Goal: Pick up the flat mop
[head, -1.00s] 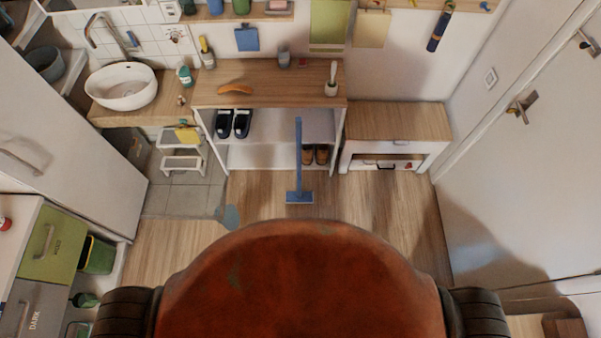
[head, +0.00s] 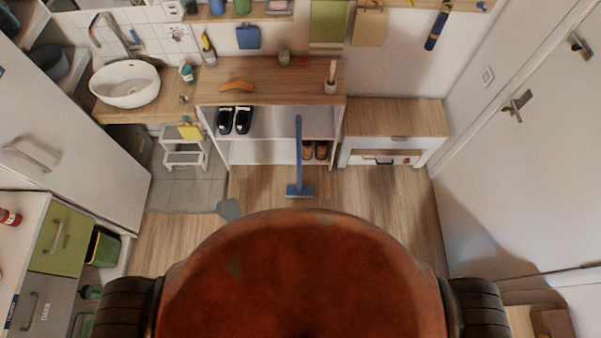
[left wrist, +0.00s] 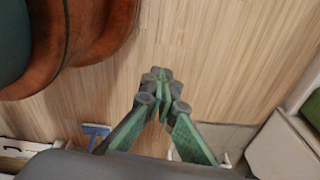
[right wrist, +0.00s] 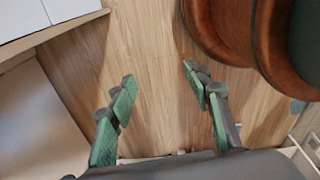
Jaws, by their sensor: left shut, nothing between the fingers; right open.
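The flat mop (head: 298,150) is blue, with a long upright handle and a flat head resting on the wooden floor in front of the open shoe shelf. In the left wrist view a small blue piece, likely the mop head (left wrist: 97,130), shows at the lower left, beyond my left gripper. My left gripper (left wrist: 158,75) is shut and empty above the floor, apart from the mop. My right gripper (right wrist: 159,76) is open and empty over bare floor. Neither gripper shows in the head view.
The shoe shelf (head: 270,152) holds dark and brown shoes behind the mop. A low wooden-topped bench (head: 395,118) stands to its right. A blue-grey patch (head: 229,209) lies on the floor left of the mop. A white door (head: 530,150) is at right, cabinets at left. Floor around the mop is mostly clear.

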